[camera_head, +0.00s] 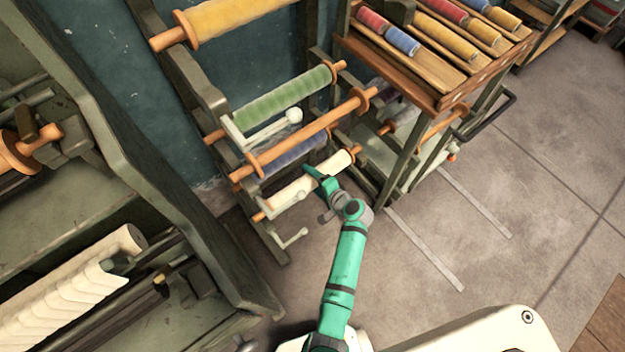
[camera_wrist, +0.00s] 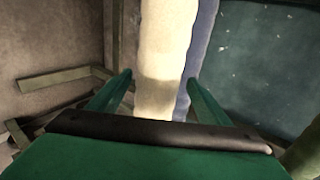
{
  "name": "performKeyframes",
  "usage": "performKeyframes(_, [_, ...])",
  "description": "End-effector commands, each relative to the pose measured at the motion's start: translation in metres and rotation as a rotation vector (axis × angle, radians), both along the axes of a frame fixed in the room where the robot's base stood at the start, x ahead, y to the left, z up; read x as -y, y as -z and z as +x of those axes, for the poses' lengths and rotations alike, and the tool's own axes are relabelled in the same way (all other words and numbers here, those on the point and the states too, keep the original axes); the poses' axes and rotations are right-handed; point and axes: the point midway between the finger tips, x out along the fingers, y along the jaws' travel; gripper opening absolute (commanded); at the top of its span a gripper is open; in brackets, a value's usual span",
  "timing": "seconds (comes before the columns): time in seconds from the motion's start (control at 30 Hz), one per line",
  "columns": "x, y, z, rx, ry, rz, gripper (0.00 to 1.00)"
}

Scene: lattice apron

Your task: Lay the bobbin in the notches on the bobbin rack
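A cream bobbin (camera_head: 318,180) lies slanted low at the rack in the head view, with a wooden stub at its far right end. My green gripper (camera_head: 316,174) is at its middle. In the wrist view the cream bobbin (camera_wrist: 163,60) runs up between the two fingers of my gripper (camera_wrist: 160,76), with narrow gaps on both sides; the fingers look open. The bobbin rack (camera_head: 205,95) has uprights with arms and pale knobs. I cannot tell whether the cream bobbin rests in notches; my gripper hides part of it.
The rack also holds a yellow bobbin (camera_head: 235,14), a green bobbin (camera_head: 285,98), a bare wooden one (camera_head: 310,130) and a blue bobbin (camera_head: 295,150) close behind the cream one. A wooden shelf (camera_head: 440,95) with spools stands right. A machine (camera_head: 90,150) stands left. Floor at right is clear.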

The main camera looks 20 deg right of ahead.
Motion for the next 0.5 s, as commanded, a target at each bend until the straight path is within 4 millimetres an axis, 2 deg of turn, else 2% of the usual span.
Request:
performKeyframes(0.27, [0.001,0.0,-0.004,-0.002,0.001,0.0,0.71])
performKeyframes(0.5, [0.011,-0.018,-0.032,-0.002,0.002,-0.002,0.71])
